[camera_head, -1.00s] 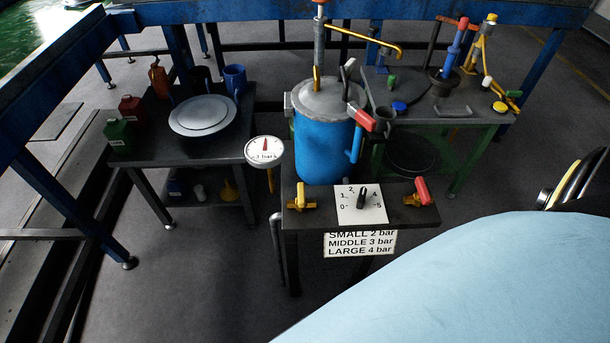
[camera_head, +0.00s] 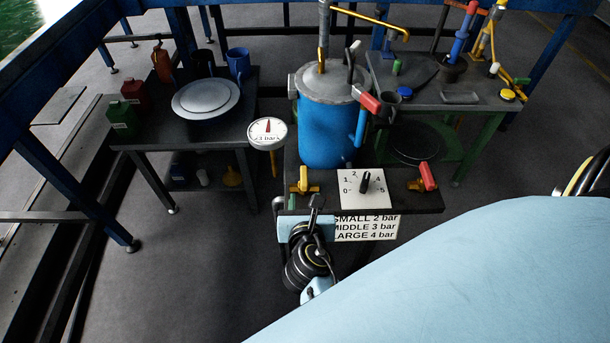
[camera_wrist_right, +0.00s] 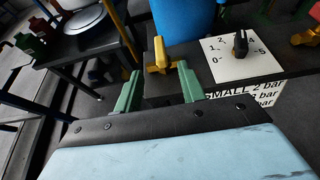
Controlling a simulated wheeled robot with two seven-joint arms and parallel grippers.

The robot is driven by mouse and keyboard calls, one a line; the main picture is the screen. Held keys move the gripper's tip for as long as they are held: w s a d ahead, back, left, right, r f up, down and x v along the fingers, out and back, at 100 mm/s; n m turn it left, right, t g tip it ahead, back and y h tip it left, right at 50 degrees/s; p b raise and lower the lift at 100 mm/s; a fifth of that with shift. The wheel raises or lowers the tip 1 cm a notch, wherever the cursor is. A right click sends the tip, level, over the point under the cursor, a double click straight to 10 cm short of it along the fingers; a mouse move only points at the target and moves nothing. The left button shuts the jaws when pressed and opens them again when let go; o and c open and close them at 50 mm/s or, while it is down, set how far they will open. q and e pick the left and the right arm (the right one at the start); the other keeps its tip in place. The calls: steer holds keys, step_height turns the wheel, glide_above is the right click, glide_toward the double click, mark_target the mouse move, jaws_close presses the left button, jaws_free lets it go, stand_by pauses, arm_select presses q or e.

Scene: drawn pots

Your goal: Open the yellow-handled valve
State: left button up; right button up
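The yellow-handled valve (camera_head: 304,180) sits at the left end of the narrow dark bench, its handle upright above a yellow body. It also shows in the right wrist view (camera_wrist_right: 160,54), just beyond the fingers. My right gripper (camera_head: 304,203) is at the bench's front left edge, just in front of the valve. Its two green fingers (camera_wrist_right: 160,78) are apart with nothing between them, one toward each side of the valve. I see no clear contact. My left gripper is not in view.
A white dial plate (camera_head: 352,187) with a black knob is right of the valve, then a red-handled valve (camera_head: 427,177). A blue tank (camera_head: 326,132) stands behind. A round gauge (camera_head: 267,131) is at the left. A lettered sign (camera_head: 368,228) hangs below.

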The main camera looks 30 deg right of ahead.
mark_target(304, 177)
steer(key=b+x, duration=0.2)
steer(key=x, duration=0.8)
steer(key=shift+w+d+f+b, duration=0.1)
steer(key=shift+w+f+b, duration=0.2)
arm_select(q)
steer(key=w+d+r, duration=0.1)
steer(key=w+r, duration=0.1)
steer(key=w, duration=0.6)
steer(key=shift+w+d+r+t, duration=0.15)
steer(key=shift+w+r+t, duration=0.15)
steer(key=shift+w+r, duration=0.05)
arm_select(e)
steer(key=shift+x, duration=0.8)
jaws_close()
